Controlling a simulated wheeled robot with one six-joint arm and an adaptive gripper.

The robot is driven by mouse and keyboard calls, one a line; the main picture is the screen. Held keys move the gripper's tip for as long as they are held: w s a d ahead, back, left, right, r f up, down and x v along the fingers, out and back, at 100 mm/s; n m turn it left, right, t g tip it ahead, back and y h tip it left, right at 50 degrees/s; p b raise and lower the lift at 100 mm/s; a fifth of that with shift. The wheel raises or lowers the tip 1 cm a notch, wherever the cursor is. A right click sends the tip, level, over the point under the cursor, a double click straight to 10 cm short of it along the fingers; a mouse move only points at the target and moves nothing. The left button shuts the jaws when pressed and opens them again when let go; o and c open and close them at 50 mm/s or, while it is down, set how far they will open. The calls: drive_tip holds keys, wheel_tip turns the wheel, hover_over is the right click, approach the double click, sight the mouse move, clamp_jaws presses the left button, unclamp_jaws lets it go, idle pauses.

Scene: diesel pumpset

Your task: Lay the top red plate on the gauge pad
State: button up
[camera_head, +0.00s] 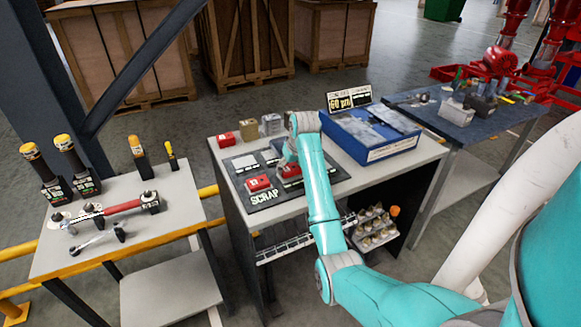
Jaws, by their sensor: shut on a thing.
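My gripper (288,163) is at the end of my teal arm, low over the dark mat on the middle table. It is shut on a red plate (291,171), which shows just below it; the fingers are mostly hidden by the wrist. I cannot tell whether this plate touches what lies under it. Another red piece (258,183) lies to its left on the dark mat (238,179), above the word SCRAP. Pale grey rectangles (244,162) show at the mat's far side. I cannot tell which part is the gauge pad.
A blue bin (372,136) with a sign (350,97) is on the right. A left table (120,215) holds tools. A tray of small parts (376,227) sits lower down.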

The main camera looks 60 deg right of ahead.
drive_tip(key=shift+f, duration=0.65)
drive_tip(key=o, duration=1.6)
drive_tip(key=v, duration=0.7)
drive_tip(key=shift+r, duration=0.25)
